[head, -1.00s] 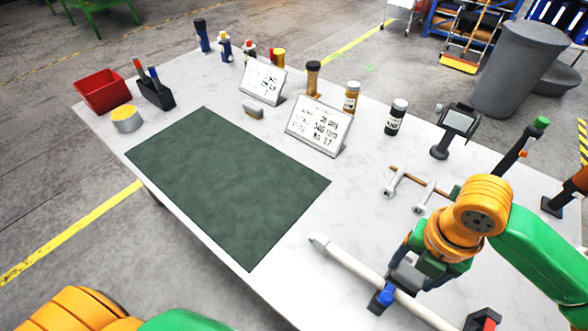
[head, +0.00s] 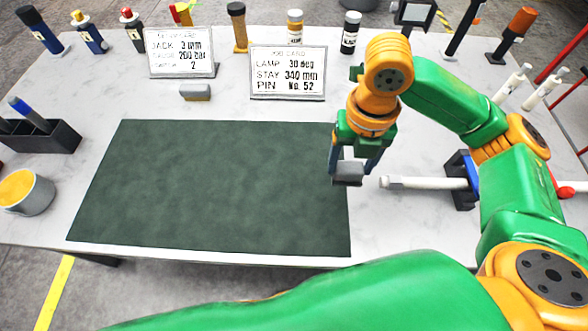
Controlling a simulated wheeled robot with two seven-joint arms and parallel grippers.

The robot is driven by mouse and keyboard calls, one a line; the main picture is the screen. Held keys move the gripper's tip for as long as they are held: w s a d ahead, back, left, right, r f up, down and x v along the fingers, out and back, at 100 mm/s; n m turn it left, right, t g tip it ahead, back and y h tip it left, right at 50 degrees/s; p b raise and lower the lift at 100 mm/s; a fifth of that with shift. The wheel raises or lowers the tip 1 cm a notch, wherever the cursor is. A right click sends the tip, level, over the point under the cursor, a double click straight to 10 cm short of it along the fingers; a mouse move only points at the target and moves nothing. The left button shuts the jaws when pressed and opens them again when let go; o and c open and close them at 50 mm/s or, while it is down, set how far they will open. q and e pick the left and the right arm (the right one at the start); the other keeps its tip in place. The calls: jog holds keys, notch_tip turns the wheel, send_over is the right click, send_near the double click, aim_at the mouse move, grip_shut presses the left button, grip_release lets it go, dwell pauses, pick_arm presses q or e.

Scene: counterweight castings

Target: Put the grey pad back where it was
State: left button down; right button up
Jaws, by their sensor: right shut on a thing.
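My right gripper (head: 353,168) points down at the right edge of the dark green mat (head: 215,185). Its fingers are shut on a small grey block, which I take to be the grey pad (head: 348,180). The pad shows just below the fingertips; I cannot tell whether it touches the surface. My left gripper is not in view.
Two printed cards (head: 288,73) stand behind the mat, with several bottles behind them. A white rod (head: 430,183) rests in a dark holder (head: 462,180) to the right of my gripper. A grey tin (head: 28,192) and black bin (head: 40,136) stand at left. The mat is bare.

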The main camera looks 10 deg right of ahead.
jog(key=w+a+f, duration=0.4)
jog(key=f, duration=0.1)
jog(key=w+a+f+p, duration=0.1)
jog(key=w+a+f, duration=0.1)
jog(key=w, duration=0.1)
jog(key=shift+f, duration=0.25)
notch_tip(320, 180, down, 3)
jog(key=shift+w+r+p, duration=0.1)
jog(key=shift+r+p, duration=0.05)
jog(key=shift+p, duration=0.45)
jog(key=shift+f, duration=0.35)
jog(key=shift+f, duration=0.1)
jog(key=o, duration=1.3)
